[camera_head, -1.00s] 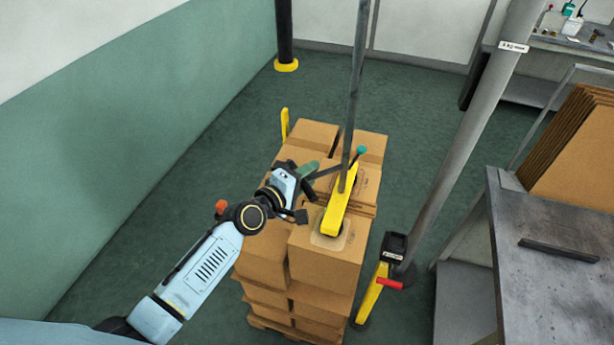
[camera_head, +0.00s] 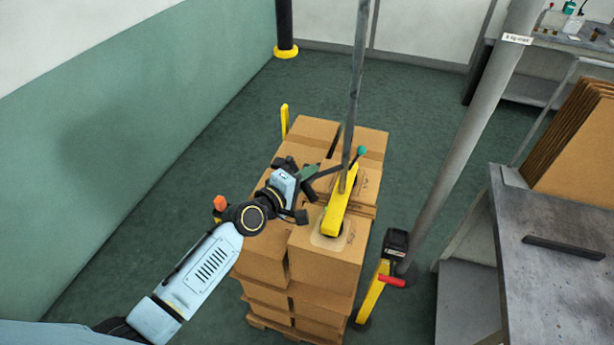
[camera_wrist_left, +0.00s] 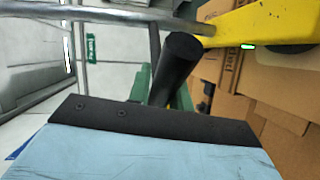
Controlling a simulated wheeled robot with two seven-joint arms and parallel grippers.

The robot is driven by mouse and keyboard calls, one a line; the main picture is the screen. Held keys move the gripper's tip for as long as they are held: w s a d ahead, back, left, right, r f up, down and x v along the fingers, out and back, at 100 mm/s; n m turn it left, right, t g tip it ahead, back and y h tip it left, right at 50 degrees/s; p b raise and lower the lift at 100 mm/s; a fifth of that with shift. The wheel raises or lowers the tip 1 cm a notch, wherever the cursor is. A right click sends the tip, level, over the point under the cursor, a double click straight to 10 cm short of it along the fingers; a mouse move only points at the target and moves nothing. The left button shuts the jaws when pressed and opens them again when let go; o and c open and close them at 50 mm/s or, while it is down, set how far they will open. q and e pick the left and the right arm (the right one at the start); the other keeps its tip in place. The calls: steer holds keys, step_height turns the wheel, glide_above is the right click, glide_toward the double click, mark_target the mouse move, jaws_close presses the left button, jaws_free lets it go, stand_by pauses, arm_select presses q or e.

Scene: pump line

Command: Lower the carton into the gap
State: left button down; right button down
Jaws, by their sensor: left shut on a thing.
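The brown carton (camera_head: 347,258) under the lifter sits at the near right of the stack, its top against the lifter's foot. The yellow lifter (camera_head: 340,212) has a dark handle bar with a teal knob and hangs from a grey upright tube. My left gripper (camera_head: 307,180) is shut on the lifter's handle, above the stack and left of the yellow arm. In the left wrist view the black handle grip (camera_wrist_left: 180,68) stands before the green fingers, which are mostly hidden. Whether the carton's underside touches anything is hidden. My right gripper is out of view.
A grey column (camera_head: 455,165) and a yellow post with a red handle (camera_head: 391,281) stand to the right. A grey bench (camera_head: 555,290) is at far right.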

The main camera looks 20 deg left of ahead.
arm_select(q)
step_height(320, 180, down, 7)
steer(key=b, duration=0.5)
steer(key=shift+f, duration=0.15)
steer(key=shift+r, duration=0.2)
steer(key=c, duration=1.3)
jaws_free()
steer(key=shift+r, duration=0.1)
steer(key=shift+s, duration=0.1)
steer(key=v, duration=1.3)
steer(key=shift+a+r+p, duration=0.1)
steer(key=shift+p, duration=0.25)
